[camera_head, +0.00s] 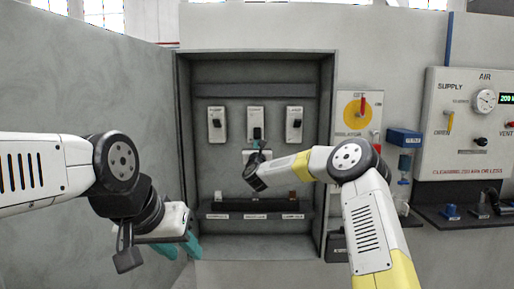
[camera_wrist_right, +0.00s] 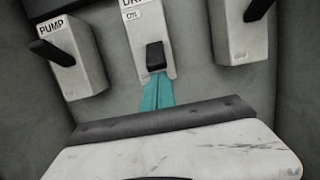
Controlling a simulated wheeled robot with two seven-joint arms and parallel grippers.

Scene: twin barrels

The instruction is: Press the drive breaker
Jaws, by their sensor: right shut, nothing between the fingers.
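The drive breaker (camera_head: 255,117) is the middle of three pale switch boxes on the cabinet's back wall. Its black lever (camera_wrist_right: 155,55) sits low on the box in the right wrist view, under a partly cut-off label and an "ON" mark. My right gripper (camera_head: 257,146) is shut and empty. Its teal fingertips (camera_wrist_right: 156,82) are right at the lower end of the lever; I cannot tell whether they touch it. My left gripper (camera_head: 181,247) hangs at the lower left, its teal fingers apart, away from the breakers.
The pump breaker (camera_wrist_right: 73,55) is left of the drive breaker, and another breaker (camera_head: 294,124) is right of it. A dark labelled shelf (camera_head: 230,212) crosses the cabinet below. A yellow disc with a red handle (camera_head: 363,107) and an air supply panel (camera_head: 464,150) are to the right.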

